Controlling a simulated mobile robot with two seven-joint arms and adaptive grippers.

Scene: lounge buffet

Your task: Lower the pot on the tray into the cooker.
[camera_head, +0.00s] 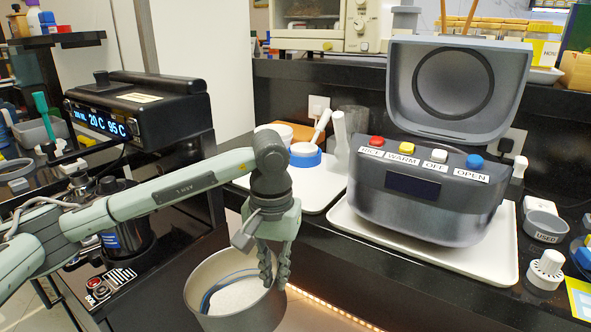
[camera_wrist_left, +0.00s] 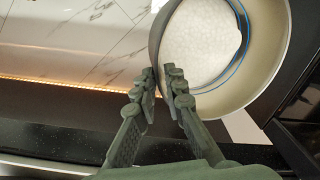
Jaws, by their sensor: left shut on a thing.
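The grey pot (camera_head: 240,321) hangs in front of the counter edge at the bottom of the head view. White grains and a thin blue line show inside it. My left gripper (camera_head: 273,268) is shut on the pot's right rim from above. In the left wrist view, the fingers (camera_wrist_left: 165,84) pinch the wall of the pot (camera_wrist_left: 262,70). The cooker (camera_head: 425,205) stands on a white tray (camera_head: 480,262) on the counter, to the right of the pot and apart from it. Its lid (camera_head: 458,85) is up; its cavity is hidden behind the front panel. My right gripper is not in view.
A second white tray (camera_head: 313,195) with a blue-rimmed bowl (camera_head: 305,156) and scoop lies left of the cooker. A black dispenser (camera_head: 140,105) stands at the left.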

